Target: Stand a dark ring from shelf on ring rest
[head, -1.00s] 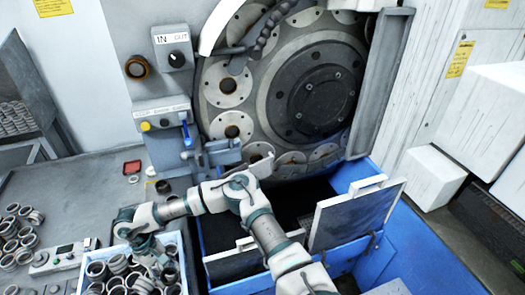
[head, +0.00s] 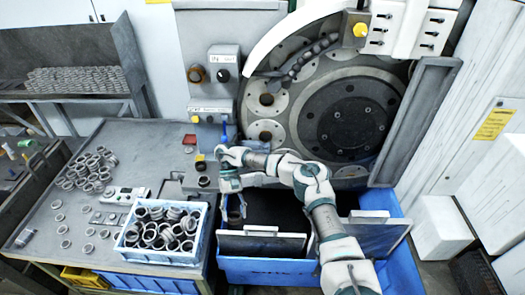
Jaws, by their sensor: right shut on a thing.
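My right gripper (head: 230,186) points down in front of the grinder, at the right edge of the table and right of the crate of rings. It is shut on a small dark thing that looks like a ring, mostly hidden by the fingers. The shelf (head: 60,97) at the back left carries rows of grey rings (head: 75,80). I cannot clearly tell which part is the ring rest. My left gripper is not in view.
A blue crate (head: 163,257) full of rings stands at the table's front. Several loose rings (head: 88,168) lie on the left of the table (head: 130,145). The grinder (head: 350,115) stands behind my arm. A blue bin (head: 265,270) with grey flaps lies below it.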

